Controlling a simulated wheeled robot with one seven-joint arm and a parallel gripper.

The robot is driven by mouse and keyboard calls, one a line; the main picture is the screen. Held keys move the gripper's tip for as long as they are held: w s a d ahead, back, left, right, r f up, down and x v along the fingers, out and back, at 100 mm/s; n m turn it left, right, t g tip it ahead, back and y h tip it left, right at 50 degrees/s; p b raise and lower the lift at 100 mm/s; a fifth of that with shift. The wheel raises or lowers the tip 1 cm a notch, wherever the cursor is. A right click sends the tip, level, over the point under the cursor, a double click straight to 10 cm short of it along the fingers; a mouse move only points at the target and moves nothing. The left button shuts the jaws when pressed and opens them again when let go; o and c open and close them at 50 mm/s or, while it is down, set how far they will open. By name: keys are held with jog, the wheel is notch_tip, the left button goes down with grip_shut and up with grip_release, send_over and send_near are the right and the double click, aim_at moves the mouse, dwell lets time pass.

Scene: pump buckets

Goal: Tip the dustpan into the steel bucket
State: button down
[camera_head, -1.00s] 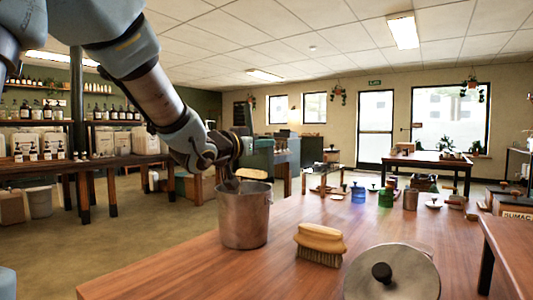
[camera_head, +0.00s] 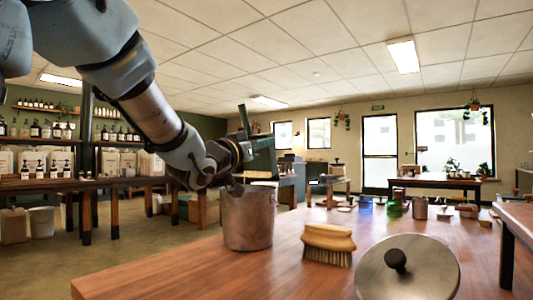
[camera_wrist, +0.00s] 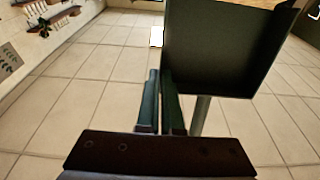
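The steel bucket (camera_head: 248,218) stands upright on the wooden table, below my gripper (camera_head: 245,146). My gripper is shut on the dark green dustpan (camera_head: 264,162) and holds it above the bucket's rim, tilted. In the wrist view the dustpan (camera_wrist: 222,50) shows as a broad dark panel ahead and to the right of my fingers (camera_wrist: 161,98), which are close together. I cannot see into the bucket or tell what the pan holds.
A wooden brush (camera_head: 328,242) lies right of the bucket on the table (camera_head: 180,272). A round metal lid (camera_head: 408,270) with a black knob is at the front right. Several small jars and tins stand farther back. The table's left front is clear.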

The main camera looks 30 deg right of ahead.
jog(key=shift+s+a+f+t+h+b, duration=0.3)
jog(key=shift+a+h+b, duration=0.2)
jog(key=shift+b, duration=1.65)
jog(key=shift+s+a+f+t+h+b, duration=0.25)
jog(key=shift+a+h+b, duration=0.2)
jog(key=shift+b, duration=1.65)
jog(key=shift+s+a+h+b, duration=0.15)
jog(key=shift+h+b, duration=0.3)
jog(key=shift+b, duration=0.8)
jog(key=shift+r+p, duration=0.2)
jog(key=shift+p, duration=0.15)
